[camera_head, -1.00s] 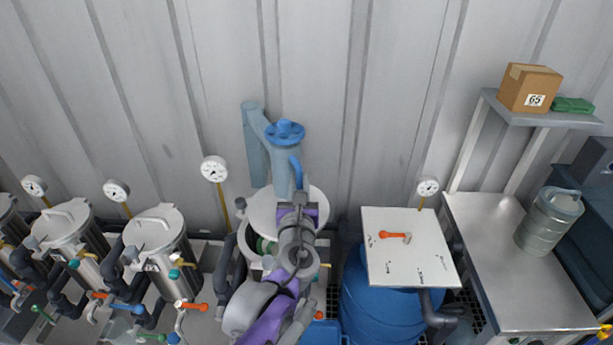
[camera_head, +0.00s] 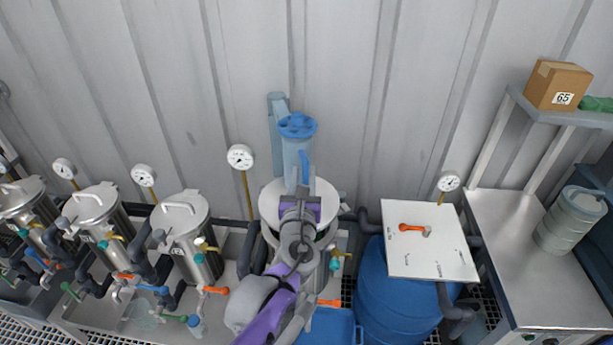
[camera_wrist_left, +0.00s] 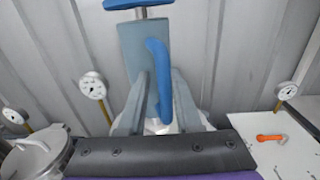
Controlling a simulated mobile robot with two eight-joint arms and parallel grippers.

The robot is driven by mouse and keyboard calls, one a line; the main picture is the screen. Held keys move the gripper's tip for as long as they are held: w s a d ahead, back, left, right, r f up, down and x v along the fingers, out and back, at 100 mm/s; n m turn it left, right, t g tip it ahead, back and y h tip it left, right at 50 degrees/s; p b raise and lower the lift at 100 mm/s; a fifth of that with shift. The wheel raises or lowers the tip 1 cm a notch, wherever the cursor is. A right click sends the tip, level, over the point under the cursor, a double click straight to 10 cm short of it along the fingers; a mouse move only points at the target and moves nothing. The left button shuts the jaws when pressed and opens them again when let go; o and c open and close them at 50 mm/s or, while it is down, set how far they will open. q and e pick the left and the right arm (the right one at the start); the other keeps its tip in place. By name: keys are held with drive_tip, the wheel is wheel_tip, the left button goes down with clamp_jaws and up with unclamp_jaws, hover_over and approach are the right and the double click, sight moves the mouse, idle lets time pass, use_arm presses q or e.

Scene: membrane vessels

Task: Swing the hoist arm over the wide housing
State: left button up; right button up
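The hoist arm is a light blue post and beam (camera_head: 279,108) against the back wall, with a blue handwheel (camera_head: 297,125) on top and a blue handle (camera_head: 305,167) on its front. A round white lid (camera_head: 325,192) hangs under it, over or close above the wide housing, whose rim my arm mostly hides. My left gripper (camera_head: 299,185) is at the handle. In the left wrist view the handle (camera_wrist_left: 160,80) stands between the two fingers, and their tips appear closed on it. My right gripper is out of view.
Several narrow steel housings (camera_head: 181,222) with pipes and coloured valves stand left. Gauges (camera_head: 240,157) rise behind. A blue barrel (camera_head: 385,290) under a white panel (camera_head: 425,255) stands right. Further right are a steel table (camera_head: 525,270), a canister (camera_head: 572,220) and a box (camera_head: 558,85).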

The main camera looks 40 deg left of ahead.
use_arm(q)
drive_tip(key=shift+a, duration=0.15)
idle(0.4)
drive_tip(key=v, duration=1.1)
idle(0.5)
